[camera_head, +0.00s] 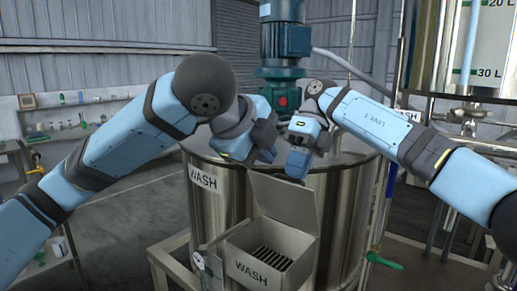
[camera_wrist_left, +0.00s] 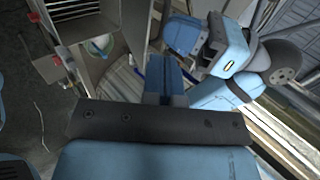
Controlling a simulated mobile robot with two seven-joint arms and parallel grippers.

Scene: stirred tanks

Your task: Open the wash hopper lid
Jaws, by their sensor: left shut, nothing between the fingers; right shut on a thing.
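The wash hopper (camera_head: 262,268) is a light grey box marked WASH in front of the steel tank. Its lid (camera_head: 284,203) stands raised at the back, so the dark slotted grate inside shows. My right gripper (camera_head: 298,168) is shut at the lid's top edge, with its fingertips hiding the exact contact. My left gripper (camera_head: 268,155) is shut and empty, just left of the right one and above the hopper. In the left wrist view, the shut left fingers (camera_wrist_left: 165,75) point upward in the picture, with my right gripper (camera_wrist_left: 185,35) close beside them.
The steel wash tank (camera_head: 222,215) stands directly behind the hopper, with a blue-green motor (camera_head: 285,45) on top. A small valve with a handle (camera_head: 205,262) is at the hopper's left. A green-handled valve (camera_head: 383,261) sits to the right. Shelves (camera_head: 75,120) stand far left.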

